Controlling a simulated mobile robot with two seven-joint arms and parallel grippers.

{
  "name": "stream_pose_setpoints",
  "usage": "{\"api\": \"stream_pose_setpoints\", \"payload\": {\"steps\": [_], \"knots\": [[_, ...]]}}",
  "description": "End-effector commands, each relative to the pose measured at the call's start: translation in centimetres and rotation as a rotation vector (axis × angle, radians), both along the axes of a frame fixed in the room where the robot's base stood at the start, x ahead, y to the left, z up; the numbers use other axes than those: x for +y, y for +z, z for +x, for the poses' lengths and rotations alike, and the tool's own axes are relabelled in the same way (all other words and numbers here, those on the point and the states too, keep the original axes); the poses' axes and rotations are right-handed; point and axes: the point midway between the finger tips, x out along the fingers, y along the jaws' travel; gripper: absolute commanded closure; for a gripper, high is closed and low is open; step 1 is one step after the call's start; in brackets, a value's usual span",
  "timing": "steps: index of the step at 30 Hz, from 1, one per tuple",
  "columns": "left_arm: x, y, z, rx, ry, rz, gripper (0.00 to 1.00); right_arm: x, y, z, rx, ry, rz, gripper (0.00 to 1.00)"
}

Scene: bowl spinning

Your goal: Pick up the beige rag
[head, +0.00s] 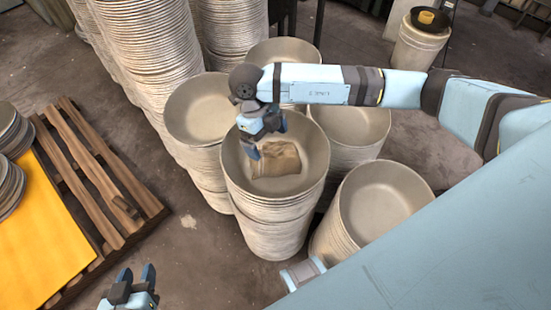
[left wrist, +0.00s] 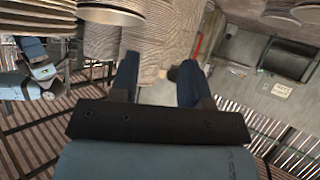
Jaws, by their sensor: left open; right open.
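The beige rag (head: 281,158) lies bunched inside the top bowl of the middle stack (head: 303,182) in the head view. My right gripper (head: 252,148) hangs over this bowl at the rag's left side, fingers pointing down. It is open, and I cannot tell whether a fingertip touches the rag. My left gripper (head: 135,275) is at the bottom left of the head view, open and empty, well away from the rag. Its two fingers (left wrist: 157,82) also show apart in the left wrist view with nothing between them. The rag is not visible in that view.
Other bowl stacks stand close around the middle one, at left (head: 200,108), right (head: 350,124) and front right (head: 385,203). Tall plate stacks (head: 150,50) rise behind. A wooden pallet (head: 95,180) with a yellow sheet (head: 45,235) lies at the left. Floor between pallet and stacks is clear.

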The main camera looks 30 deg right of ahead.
Motion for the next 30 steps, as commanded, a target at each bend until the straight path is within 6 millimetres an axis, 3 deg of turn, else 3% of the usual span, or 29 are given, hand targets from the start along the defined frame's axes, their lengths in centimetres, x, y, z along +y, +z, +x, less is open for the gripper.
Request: {"api": "stream_pose_setpoints", "payload": {"steps": [8,16,24,30], "knots": [[0.0,-0.1,0.0,-0.003,-0.001,-0.004,0.57,-0.5,-1.7,-0.5,0.001,-0.001,-0.001,0.0],[-0.2,-0.2,0.1,-0.011,-0.002,-0.015,0.57,-1.4,-5.4,-1.6,0.003,0.0,0.001,0.0],[-0.3,-0.1,0.1,-0.014,-0.003,-0.017,0.57,-1.5,-5.8,-1.7,0.0,0.001,0.001,0.0],[-0.3,-0.1,0.1,-0.014,-0.003,-0.015,0.57,-1.5,-5.7,-1.7,0.0,0.001,0.001,0.46]]}}
